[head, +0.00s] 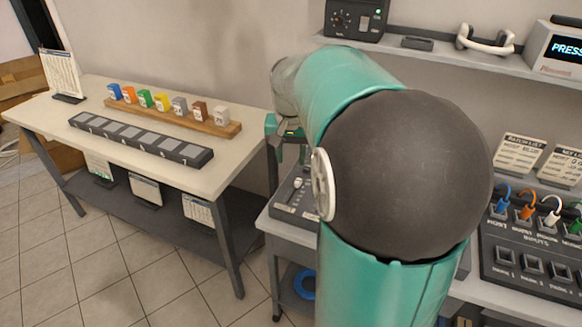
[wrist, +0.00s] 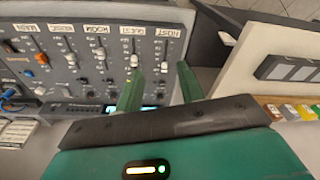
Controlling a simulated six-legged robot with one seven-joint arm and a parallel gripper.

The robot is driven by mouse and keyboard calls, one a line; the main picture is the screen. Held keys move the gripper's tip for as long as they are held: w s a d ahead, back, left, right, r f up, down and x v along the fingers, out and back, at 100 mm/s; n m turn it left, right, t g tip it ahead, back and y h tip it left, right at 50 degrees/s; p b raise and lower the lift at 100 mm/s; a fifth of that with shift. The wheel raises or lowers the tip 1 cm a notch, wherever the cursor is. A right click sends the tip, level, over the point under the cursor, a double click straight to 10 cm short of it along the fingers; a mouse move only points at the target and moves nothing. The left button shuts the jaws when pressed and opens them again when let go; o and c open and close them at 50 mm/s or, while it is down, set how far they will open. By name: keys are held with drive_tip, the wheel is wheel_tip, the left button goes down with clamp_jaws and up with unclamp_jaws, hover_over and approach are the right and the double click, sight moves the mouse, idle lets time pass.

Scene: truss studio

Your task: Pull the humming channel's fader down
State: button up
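The grey mixer (wrist: 85,45) fills the left of the wrist view. It has a row of fader slots, with labels that seem to read HOST, GUEST and ROOM. The host fader cap (wrist: 163,68) is pale, the guest fader cap (wrist: 134,62) is white, and the main one (wrist: 42,58) is orange. My gripper (wrist: 159,72) is open, its green fingers apart at the host and guest end. The host cap shows between the fingertips; I cannot tell whether they touch any cap. In the head view my arm hides most of the mixer (head: 297,198). No hum sign is readable.
A patch panel (head: 530,270) with coloured cables stands at the right. A side table (head: 95,150) at the left holds colored blocks on a wooden rack (head: 180,120) and a numbered slot strip (head: 140,140). A shelf (head: 430,48) with a headset runs along the wall.

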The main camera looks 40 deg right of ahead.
drive_tip(key=d+f+m+g+y, duration=0.1)
drive_tip(key=d+f+m, duration=0.4)
drive_tip(key=d, duration=0.8)
drive_tip(key=shift+n, duration=0.7)
wheel_tip(320, 180, down, 15)
drive_tip(key=shift+w+f, duration=0.1)
drive_tip(key=shift+w, duration=0.05)
clamp_jaws()
